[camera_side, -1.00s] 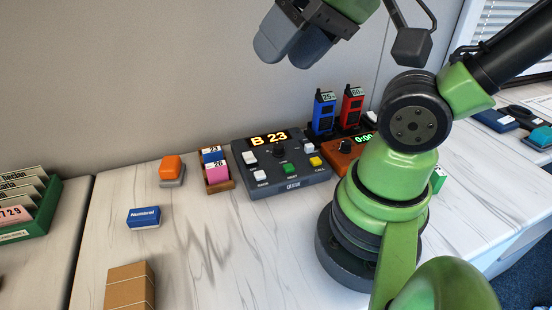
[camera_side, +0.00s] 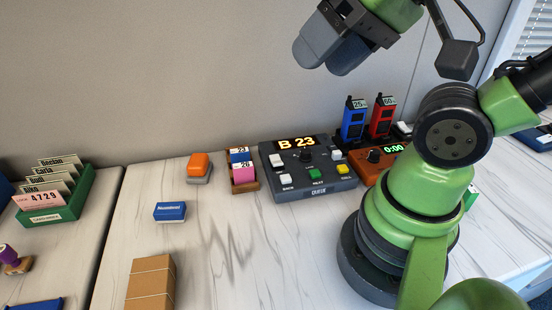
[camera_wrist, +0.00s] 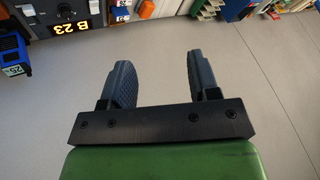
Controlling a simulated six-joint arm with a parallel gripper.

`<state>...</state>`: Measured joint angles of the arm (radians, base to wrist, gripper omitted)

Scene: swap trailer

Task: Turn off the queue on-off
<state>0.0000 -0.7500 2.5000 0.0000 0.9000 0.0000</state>
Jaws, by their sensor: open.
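The dark grey queue console (camera_side: 325,193) stands on the counter against the back panel. Its display (camera_side: 297,143) is lit and reads B 23. It has a white switch-like piece (camera_side: 277,160) at left, a black knob (camera_side: 306,156), and white, green (camera_side: 314,174) and yellow (camera_side: 343,169) buttons. Which control is the on-off is too small to read. My gripper (camera_side: 328,58) is high above the console, apart from it and empty. In the wrist view my gripper's fingers (camera_wrist: 163,72) are spread, and the console's lit display (camera_wrist: 76,27) shows at upper left.
Right of the console are blue (camera_side: 354,120) and red (camera_side: 382,118) handsets and an orange timer box (camera_side: 371,172) reading 0:00. Left are a ticket holder (camera_side: 244,186), an orange-topped stapler-like item (camera_side: 199,165), a blue box (camera_side: 170,211) and a cardboard box (camera_side: 151,283). The front counter middle is clear.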

